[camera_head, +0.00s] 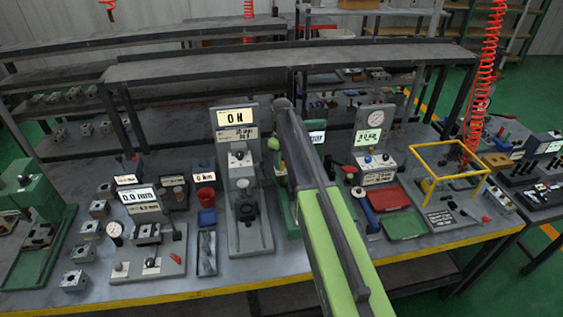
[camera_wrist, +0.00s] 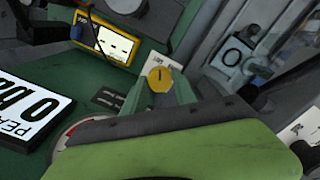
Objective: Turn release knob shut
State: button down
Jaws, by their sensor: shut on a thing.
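In the wrist view a round yellow knob (camera_wrist: 160,79) with a dark mark on its face, which I take to be the release knob, sits between the tapered grey-green fingers of my gripper (camera_wrist: 160,85). My gripper is shut on it. The dark bar and green body behind the fingers cover the lower part of that view. In the head view my light-green arm (camera_head: 335,240) reaches up to the green stand (camera_head: 285,205) at mid-bench. It hides the knob and my fingertips there.
In the wrist view a white peak-pressure display (camera_wrist: 30,110) stands at the left and a yellow-framed meter (camera_wrist: 105,40) at the top. In the head view a grey press stand (camera_head: 245,235) is left of my arm; red (camera_head: 388,197) and green (camera_head: 405,225) trays are right. The yellow frame (camera_head: 450,160) stands farther right.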

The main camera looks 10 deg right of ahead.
jog(key=c, duration=1)
grip_release()
notch_tip(320, 180, up, 18)
jog(key=p, duration=1.7)
jog(key=shift+f, duration=0.25)
